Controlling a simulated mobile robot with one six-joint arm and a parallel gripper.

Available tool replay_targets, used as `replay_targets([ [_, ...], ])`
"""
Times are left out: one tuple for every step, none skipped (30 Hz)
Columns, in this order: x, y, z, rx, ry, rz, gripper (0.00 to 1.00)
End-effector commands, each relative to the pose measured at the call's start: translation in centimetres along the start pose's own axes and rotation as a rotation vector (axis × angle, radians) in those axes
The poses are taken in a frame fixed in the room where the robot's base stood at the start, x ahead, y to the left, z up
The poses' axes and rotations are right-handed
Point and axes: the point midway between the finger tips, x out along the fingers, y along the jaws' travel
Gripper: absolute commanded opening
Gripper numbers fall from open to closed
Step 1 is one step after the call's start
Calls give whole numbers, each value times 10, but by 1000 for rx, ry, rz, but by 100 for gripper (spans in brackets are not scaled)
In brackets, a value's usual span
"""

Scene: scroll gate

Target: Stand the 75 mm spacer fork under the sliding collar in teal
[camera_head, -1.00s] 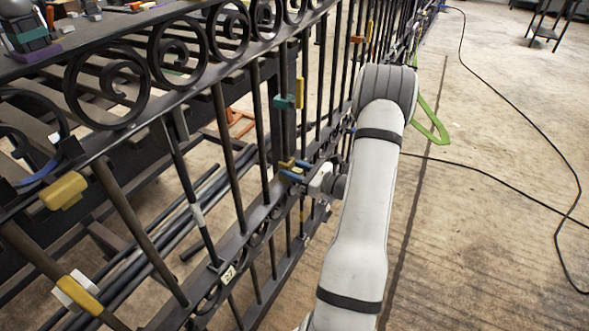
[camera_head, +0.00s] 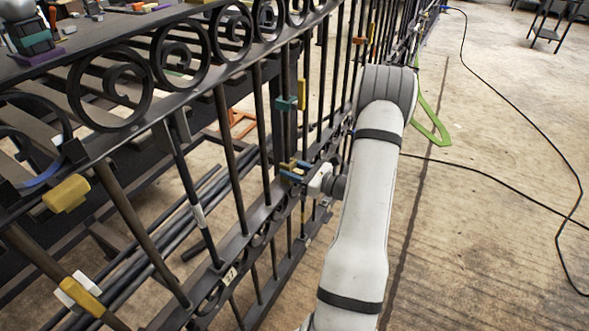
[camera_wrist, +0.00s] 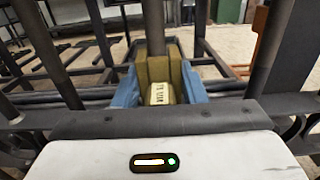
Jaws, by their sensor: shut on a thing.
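The teal sliding collar (camera_head: 286,103) sits on an upright bar of the dark gate, above my gripper in the head view. My gripper (camera_head: 293,172) reaches the gate below it, with blue fingers shut on an olive-yellow spacer fork (camera_head: 289,165). In the wrist view the fork (camera_wrist: 179,68) is held between the blue fingers (camera_wrist: 160,90), prongs pointing away and a small printed label facing me. A dark bar lines up with the gap between the prongs; I cannot tell if the fork is fully around it. A visible gap separates fork and collar. The collar does not show in the wrist view.
Yellow (camera_head: 302,94) and orange (camera_head: 359,40) pieces sit on neighbouring bars. A black cable (camera_head: 500,95) lies on the floor at right.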

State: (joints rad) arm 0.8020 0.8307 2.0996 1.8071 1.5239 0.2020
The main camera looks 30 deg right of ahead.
Motion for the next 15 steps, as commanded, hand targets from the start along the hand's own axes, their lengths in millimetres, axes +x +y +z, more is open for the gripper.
replay_targets([
  [4,4,-1,2,1,13,0],
  [4,4,-1,2,1,13,0],
  [4,4,-1,3,2,14,0],
  [4,5,-1,3,2,14,0],
  [4,5,-2,3,2,14,0],
  [4,5,-2,4,3,14,0],
  [4,5,-2,4,3,14,0],
  [3,5,-2,4,3,14,0],
  [3,5,-3,4,3,15,0],
  [3,5,-3,4,4,15,0],
  [3,5,-4,5,4,15,0],
  [3,5,-4,5,4,15,0],
  [3,6,-5,5,5,15,0],
  [3,6,-6,6,5,15,0],
  [3,6,-6,6,5,15,40],
])
